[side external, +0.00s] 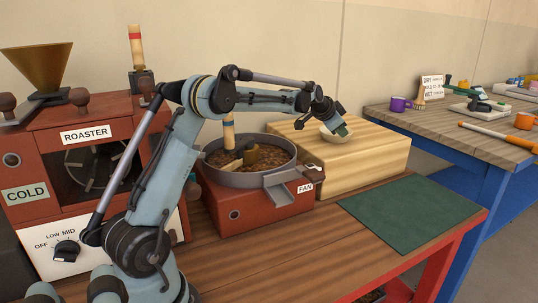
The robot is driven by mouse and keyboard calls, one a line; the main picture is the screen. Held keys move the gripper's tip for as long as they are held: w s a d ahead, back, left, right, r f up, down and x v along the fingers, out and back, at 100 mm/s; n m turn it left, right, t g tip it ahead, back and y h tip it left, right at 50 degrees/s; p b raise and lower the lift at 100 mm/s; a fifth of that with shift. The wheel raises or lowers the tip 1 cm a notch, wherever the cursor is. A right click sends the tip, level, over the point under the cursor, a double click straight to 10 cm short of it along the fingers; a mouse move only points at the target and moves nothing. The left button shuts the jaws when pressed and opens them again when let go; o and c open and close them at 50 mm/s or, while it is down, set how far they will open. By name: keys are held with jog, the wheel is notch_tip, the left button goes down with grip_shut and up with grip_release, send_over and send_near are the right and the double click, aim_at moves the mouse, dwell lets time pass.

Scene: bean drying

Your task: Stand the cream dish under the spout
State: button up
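The cream dish (327,136) is on top of the pale wooden block (375,146), near its left part. My gripper (343,131) reaches down at the dish from the upper left and covers part of it. Whether its fingers are open or closed on the dish's rim is too small to tell. The grey metal spout (279,194) sticks out from the front right of the round cooling pan (236,179) and slopes down past the red fan base (250,217). Brown beans lie in the pan.
The red roaster (105,118) stands at the left. A dark green mat (412,212) lies flat and bare on the front right of the wooden bench (300,253). A blue-framed table (450,131) with mugs and tools stands behind at the right. My arm crosses above the pan.

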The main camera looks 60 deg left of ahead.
aim_at(342, 145)
jog(key=shift+x, duration=2)
jog(key=shift+s+a+f, duration=0.1)
jog(key=shift+a, duration=0.05)
grip_shut()
